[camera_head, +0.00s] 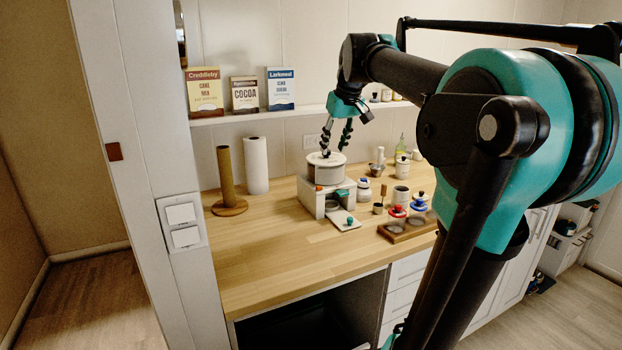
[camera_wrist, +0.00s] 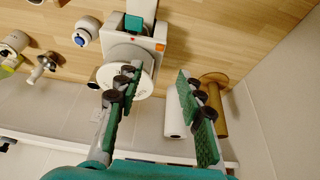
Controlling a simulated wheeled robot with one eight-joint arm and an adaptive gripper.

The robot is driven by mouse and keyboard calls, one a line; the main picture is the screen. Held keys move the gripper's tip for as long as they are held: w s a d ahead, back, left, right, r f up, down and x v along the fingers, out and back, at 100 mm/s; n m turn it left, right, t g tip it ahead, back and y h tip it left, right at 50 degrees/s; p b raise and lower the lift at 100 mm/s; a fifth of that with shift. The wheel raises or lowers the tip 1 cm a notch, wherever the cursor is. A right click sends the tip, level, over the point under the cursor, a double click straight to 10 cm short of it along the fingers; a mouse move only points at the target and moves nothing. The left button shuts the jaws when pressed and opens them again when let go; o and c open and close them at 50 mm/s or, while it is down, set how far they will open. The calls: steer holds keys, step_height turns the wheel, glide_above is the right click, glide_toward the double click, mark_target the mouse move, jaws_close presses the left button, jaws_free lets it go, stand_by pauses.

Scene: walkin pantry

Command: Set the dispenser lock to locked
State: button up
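The dispenser stands on the wooden counter in the head view, with a grey-white base (camera_head: 312,203) and a round white drum (camera_head: 325,173) on top. An orange piece (camera_head: 318,188) and a teal piece (camera_head: 343,194) show on its base. In the wrist view, the dispenser (camera_wrist: 150,29) has a teal square (camera_wrist: 133,23), a red spot (camera_wrist: 131,39) and an orange piece (camera_wrist: 159,47). I cannot tell which part is the lock or how it is set. My gripper (camera_head: 334,150) is open and empty above the drum; its fingers (camera_wrist: 157,72) are spread in the wrist view.
A paper roll (camera_head: 256,165) and a wooden holder (camera_head: 226,180) stand left of the dispenser. Small jars (camera_head: 363,190) and a wooden tray (camera_head: 392,236) stand to its right. A shelf (camera_head: 245,117) with boxes runs behind. The front-left counter is clear.

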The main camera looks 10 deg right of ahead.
glide_toward(320, 187)
steer(key=x, duration=0.8)
steer(key=shift+c, duration=0.5)
jaws_close()
